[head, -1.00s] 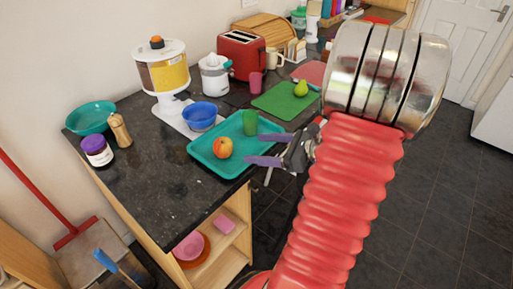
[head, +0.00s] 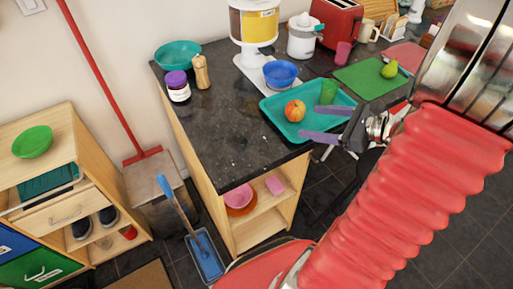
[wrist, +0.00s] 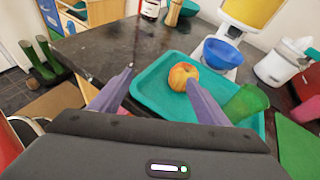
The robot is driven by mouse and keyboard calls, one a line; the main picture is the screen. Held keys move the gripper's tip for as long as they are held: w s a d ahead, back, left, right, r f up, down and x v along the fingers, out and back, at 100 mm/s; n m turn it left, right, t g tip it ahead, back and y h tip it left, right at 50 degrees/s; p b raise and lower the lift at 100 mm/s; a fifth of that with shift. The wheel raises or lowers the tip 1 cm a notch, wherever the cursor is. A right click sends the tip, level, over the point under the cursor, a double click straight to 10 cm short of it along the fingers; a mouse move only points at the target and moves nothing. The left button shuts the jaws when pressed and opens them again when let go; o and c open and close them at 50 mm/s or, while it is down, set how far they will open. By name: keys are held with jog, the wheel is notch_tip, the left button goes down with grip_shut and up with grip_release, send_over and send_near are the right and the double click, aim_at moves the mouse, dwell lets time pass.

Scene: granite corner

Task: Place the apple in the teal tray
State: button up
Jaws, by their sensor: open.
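The red-orange apple (head: 295,110) lies in the teal tray (head: 273,117) on the dark counter. In the wrist view the apple (wrist: 183,75) rests on the floor of the tray (wrist: 153,93), just beyond the tip of the right finger. A green cup (head: 328,91) stands in the tray to the right of the apple. My gripper (head: 322,137) is open and empty at the tray's near edge. In the wrist view its two purple fingers (wrist: 160,82) are spread apart, the right one over the tray and the left one outside its left edge.
A blue bowl (head: 281,73) stands behind the tray. A green board with a pear (head: 389,70) lies to the right. A purple-lidded jar (head: 178,87), a pepper mill (head: 201,72) and a teal bowl (head: 178,54) stand at the left. The counter's front left is clear.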

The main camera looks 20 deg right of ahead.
jog(key=a+n+g, duration=0.1)
jog(key=a, duration=0.1)
jog(key=a+n+g, duration=0.1)
jog(key=a+n, duration=0.1)
jog(key=a, duration=0.1)
jog(key=a+r+n+g+y, duration=0.1)
jog(key=a+n, duration=0.1)
jog(key=a, duration=0.1)
jog(key=shift+w, duration=0.1)
jog(key=s+a+r+n+g+h, duration=0.1)
jog(key=s+a+r+n+h, duration=0.2)
jog(key=a+n, duration=0.5)
jog(key=s+a+r+n+g+h, duration=0.2)
jog(key=s+a+r+n+h, duration=0.2)
jog(key=a+n, duration=0.4)
jog(key=shift+s+r+n+h, duration=0.35)
jog(key=shift+s+n, duration=0.3)
jog(key=shift+n, duration=3.15)
